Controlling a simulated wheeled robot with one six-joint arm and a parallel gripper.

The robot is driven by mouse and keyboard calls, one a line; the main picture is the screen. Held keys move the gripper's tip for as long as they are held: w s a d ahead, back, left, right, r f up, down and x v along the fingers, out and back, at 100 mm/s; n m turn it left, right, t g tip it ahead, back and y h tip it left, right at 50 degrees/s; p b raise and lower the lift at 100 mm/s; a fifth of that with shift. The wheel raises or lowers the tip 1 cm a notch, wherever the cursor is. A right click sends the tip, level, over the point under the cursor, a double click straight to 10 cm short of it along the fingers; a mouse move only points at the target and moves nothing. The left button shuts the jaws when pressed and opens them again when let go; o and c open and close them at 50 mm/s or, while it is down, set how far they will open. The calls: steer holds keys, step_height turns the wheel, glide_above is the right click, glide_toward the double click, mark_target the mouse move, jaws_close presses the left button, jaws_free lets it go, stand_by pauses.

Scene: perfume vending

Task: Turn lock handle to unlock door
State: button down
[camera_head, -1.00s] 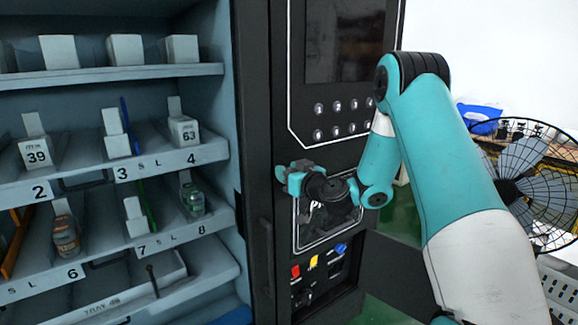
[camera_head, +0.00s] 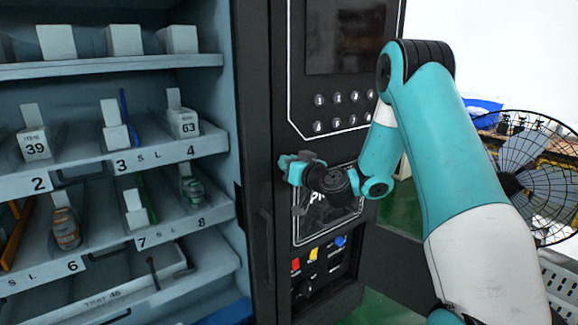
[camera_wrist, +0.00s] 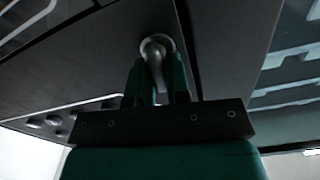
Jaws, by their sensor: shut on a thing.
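The lock handle (camera_wrist: 157,48) is a metal lever with a round base on the dark door face, in the middle of the wrist view. My gripper (camera_wrist: 156,82) has its two green fingers on either side of the lever and is shut on it. In the head view my gripper (camera_head: 299,172) is at the dark front panel of the vending machine (camera_head: 290,60), where the wrist hides the handle. The door edge (camera_head: 262,180) runs vertically just left of the gripper.
Shelves (camera_head: 120,165) with boxes and bottles stand open to view at the left. A screen (camera_head: 345,35) and round buttons (camera_head: 340,110) are above my gripper, with coloured switches (camera_head: 315,255) below it. A black fan (camera_head: 520,180) stands at the right.

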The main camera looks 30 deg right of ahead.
steer(key=m, duration=0.3)
steer(key=m+b, duration=0.1)
steer(key=shift+d+f+m, duration=0.1)
steer(key=shift+d+m, duration=0.2)
steer(key=shift+d+f+m, duration=0.1)
steer(key=shift+f+m, duration=0.05)
steer(key=shift+m, duration=1.75)
steer(key=shift+d+f+m, duration=0.1)
steer(key=shift+d+m, duration=0.05)
steer(key=shift+m, duration=1.75)
steer(key=shift+d+f+m, duration=0.1)
steer(key=shift+f+m, duration=0.05)
steer(key=shift+m, duration=1.75)
steer(key=c, duration=1.1)
jaws_free()
steer(key=shift+f, duration=0.1)
